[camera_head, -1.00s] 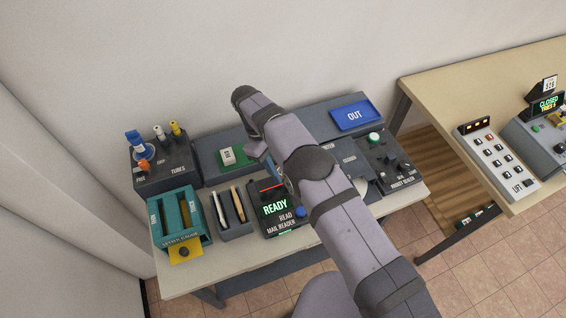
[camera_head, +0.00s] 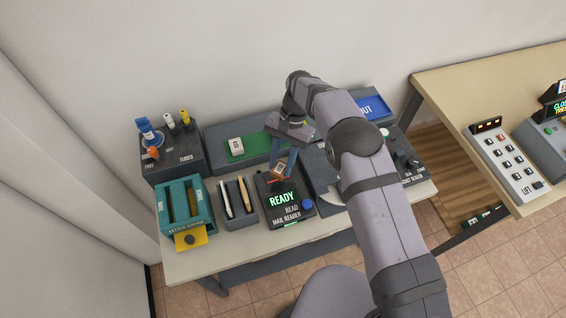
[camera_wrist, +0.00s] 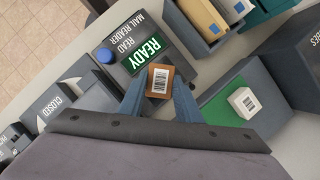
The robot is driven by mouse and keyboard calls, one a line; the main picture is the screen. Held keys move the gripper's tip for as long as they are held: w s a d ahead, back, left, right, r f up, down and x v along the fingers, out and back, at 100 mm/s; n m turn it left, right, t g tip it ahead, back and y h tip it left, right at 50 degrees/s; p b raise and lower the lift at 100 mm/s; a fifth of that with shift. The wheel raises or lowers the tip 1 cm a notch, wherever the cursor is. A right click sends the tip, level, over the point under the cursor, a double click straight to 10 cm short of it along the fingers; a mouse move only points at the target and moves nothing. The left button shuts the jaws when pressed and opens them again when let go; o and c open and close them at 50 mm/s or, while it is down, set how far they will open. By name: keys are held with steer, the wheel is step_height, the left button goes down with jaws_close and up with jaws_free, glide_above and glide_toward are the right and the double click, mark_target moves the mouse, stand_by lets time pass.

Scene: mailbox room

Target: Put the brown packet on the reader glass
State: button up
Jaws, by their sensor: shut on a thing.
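The brown packet (camera_head: 279,168) is a small box with a white barcode label on top. My gripper (camera_head: 284,160) is shut on it, one blue-grey finger on each side. In the wrist view the packet (camera_wrist: 159,81) sits between the fingertips (camera_wrist: 160,88), label towards the camera. The mail reader (camera_head: 294,217) has a lit green READY display and a blue button. The packet is over or just behind the reader's far end, beyond the display. The reader glass is mostly hidden by the packet and fingers; I cannot tell whether they touch.
A white block (camera_head: 236,145) stands on a green pad (camera_head: 262,147) behind. A holder with envelopes (camera_head: 240,212) and a teal letter gauge (camera_head: 184,209) are left of the reader. A tube rack (camera_head: 173,158) is at the back left. Other desk units stand right, partly behind my arm.

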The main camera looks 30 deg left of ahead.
mark_target(281, 173)
steer(key=m+y, duration=0.1)
steer(key=m, duration=0.1)
steer(key=m+y, duration=0.1)
steer(key=m, duration=0.2)
steer(key=shift+t, duration=0.3)
steer(key=m+y, duration=0.1)
steer(key=m, duration=0.2)
steer(key=shift+t, duration=0.4)
steer(key=shift+f, duration=0.15)
steer(key=shift+f+b, duration=1.6)
steer(key=shift+f, duration=0.35)
steer(key=shift+f, duration=0.3)
steer(key=shift+f, duration=0.3)
steer(key=o, duration=1.4)
